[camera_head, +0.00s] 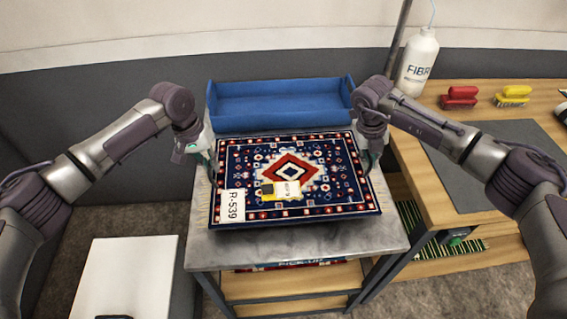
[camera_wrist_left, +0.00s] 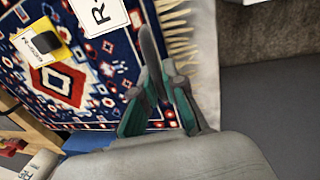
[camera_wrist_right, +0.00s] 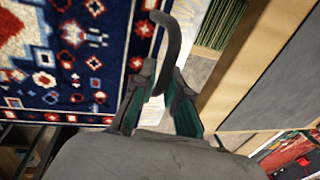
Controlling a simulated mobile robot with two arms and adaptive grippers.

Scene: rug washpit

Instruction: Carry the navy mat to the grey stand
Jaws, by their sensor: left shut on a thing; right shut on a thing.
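The navy mat (camera_head: 330,192), with a red and white medallion and patterned border, lies level over the marbled top of the grey stand (camera_head: 300,240). I cannot tell whether it touches the top. My left gripper (camera_head: 208,166) is shut on its left edge, and my right gripper (camera_head: 368,158) is shut on its right edge. A white tag reading R-539 (camera_head: 231,206) sits at its front left corner. A small yellow and dark item with a white label (camera_head: 286,190) lies on the mat. The mat also shows in the left wrist view (camera_wrist_left: 105,55) and right wrist view (camera_wrist_right: 75,75).
A blue tray (camera_head: 280,104) stands behind the mat. On the right, a wooden bench (camera_head: 428,180) holds a white bottle (camera_head: 417,65), a red brush (camera_head: 459,98) and a yellow brush (camera_head: 511,97). A white box-like surface (camera_head: 125,270) is front left. A PICK-UP label (camera_head: 300,263) shows below the top.

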